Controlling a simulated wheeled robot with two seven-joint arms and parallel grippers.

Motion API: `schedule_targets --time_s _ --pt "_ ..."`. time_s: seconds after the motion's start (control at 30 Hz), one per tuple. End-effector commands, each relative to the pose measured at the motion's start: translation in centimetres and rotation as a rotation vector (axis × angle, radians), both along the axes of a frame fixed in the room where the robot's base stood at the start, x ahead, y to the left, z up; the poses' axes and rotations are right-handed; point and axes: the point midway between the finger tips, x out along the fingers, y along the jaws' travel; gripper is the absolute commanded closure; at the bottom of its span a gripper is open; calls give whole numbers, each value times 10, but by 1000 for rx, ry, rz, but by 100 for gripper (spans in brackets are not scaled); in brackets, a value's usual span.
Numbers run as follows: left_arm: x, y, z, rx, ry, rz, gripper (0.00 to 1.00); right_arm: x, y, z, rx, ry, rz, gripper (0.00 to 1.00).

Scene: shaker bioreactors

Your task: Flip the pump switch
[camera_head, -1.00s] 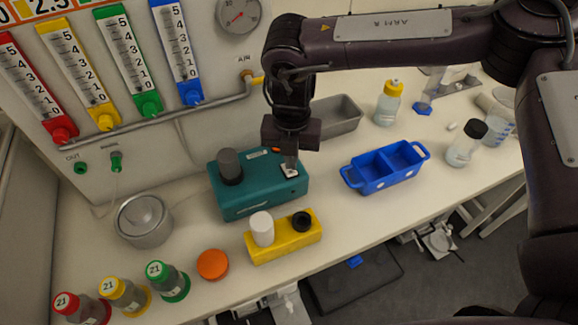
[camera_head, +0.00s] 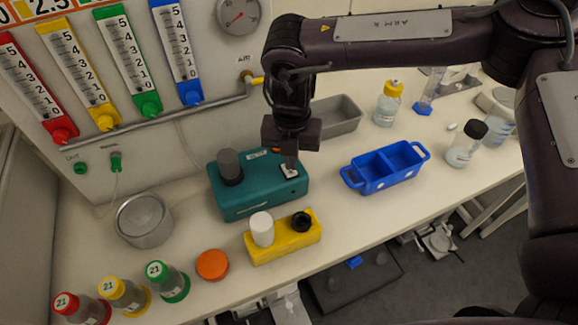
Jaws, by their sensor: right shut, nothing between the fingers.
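The teal pump box (camera_head: 240,200) stands on the bench, with a dark grey cylinder on its left top. Its switch (camera_head: 289,171) sits on a small white plate at the right of the top. My right gripper (camera_head: 290,163) points straight down over this plate, with its shut fingertips at or just above the switch. The fingertips partly cover the switch, so I cannot tell which way it is tipped or whether they touch it. My left gripper is not clearly in view; only a small part of a device shows at the bottom edge.
A yellow block (camera_head: 285,241) with a white and a black cap stands in front of the pump. A blue two-part tray (camera_head: 385,168) is to the right, a grey tray (camera_head: 337,116) behind. A metal pot (camera_head: 143,220), an orange lid (camera_head: 212,265) and capped bottles stand left.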

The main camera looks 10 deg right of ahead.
Motion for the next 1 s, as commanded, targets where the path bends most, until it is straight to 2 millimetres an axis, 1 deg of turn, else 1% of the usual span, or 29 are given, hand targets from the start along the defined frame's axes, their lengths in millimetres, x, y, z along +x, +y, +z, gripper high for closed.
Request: schedule_targets --time_s 0.57,1.0 --pt "2 0 0 -1 -2 1 64 0 0 0 0 0 0 100" --pt "2 0 -4 -1 -3 1 64 0 0 -7 0 0 0 100"
